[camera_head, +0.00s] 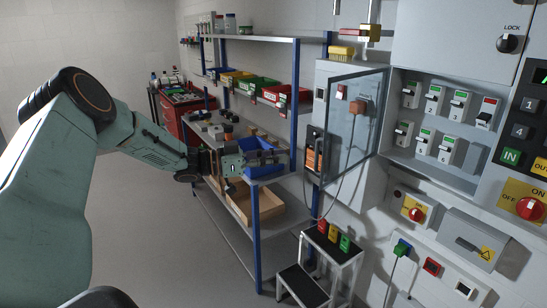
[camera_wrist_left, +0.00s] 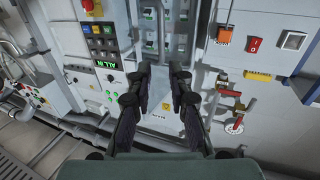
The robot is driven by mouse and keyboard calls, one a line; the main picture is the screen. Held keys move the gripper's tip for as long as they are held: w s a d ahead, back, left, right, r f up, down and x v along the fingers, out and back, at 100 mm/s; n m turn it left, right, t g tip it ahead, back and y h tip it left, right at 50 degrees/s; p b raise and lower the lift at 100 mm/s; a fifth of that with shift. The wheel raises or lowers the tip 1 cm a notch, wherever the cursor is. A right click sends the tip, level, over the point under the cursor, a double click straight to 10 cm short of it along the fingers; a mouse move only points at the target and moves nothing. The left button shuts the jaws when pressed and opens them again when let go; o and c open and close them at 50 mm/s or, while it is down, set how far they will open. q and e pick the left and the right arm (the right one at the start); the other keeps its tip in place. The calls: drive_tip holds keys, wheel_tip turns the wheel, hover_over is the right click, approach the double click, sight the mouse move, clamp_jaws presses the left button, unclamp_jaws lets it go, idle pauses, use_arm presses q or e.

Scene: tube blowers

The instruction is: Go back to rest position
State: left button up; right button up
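My left arm comes in from the left in the head view and reaches toward the middle. Its gripper (camera_head: 268,160) appears in front of the blue bin on the shelf rack; I cannot tell how far apart they are. In the left wrist view the two dark fingers of my left gripper (camera_wrist_left: 161,76) stand apart with a clear gap. Nothing is held between them. Beyond the fingers is a wall of grey panels and switches. My right gripper shows in neither view.
A shelf rack (camera_head: 256,232) with blue posts holds colored bins and a cardboard box (camera_head: 262,205). An open glass-door cabinet (camera_head: 352,125) with switches is on the right. A small step stand (camera_head: 305,285) stands below it. The floor (camera_head: 185,265) at lower left is clear.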

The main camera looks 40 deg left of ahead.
use_arm(q)
drive_tip(key=shift+s+a+r, duration=0.1)
drive_tip(key=shift+s+a, duration=0.05)
drive_tip(key=shift+s, duration=0.2)
drive_tip(key=shift+w, duration=0.2)
drive_tip(key=d+f+n+y+b, duration=0.3)
drive_tip(key=d+f+n+y, duration=0.45)
drive_tip(key=f, duration=0.75)
drive_tip(key=s+d+f+n+g+y+b, duration=0.1)
drive_tip(key=s+d+f+g+b, duration=0.1)
drive_tip(key=s+d+f, duration=0.3)
drive_tip(key=s+d+f+n+g+b, duration=0.1)
drive_tip(key=s+d+f+g, duration=0.15)
drive_tip(key=f, duration=0.55)
drive_tip(key=s+d+f+g+y+b, duration=0.1)
drive_tip(key=s+d+f+g+b, duration=0.1)
drive_tip(key=s+f, duration=0.5)
drive_tip(key=s+d+f+g+y+b, duration=0.1)
drive_tip(key=s+f+g+b, duration=0.3)
drive_tip(key=s, duration=1.1)
drive_tip(key=s+d+f+m+g+y+b, duration=0.1)
drive_tip(key=s+d+f+g+b, duration=0.1)
drive_tip(key=s+f, duration=0.7)
drive_tip(key=shift+s+d+f+g+b, duration=0.4)
drive_tip(key=shift+s+g+b, duration=0.35)
drive_tip(key=shift+s, duration=0.45)
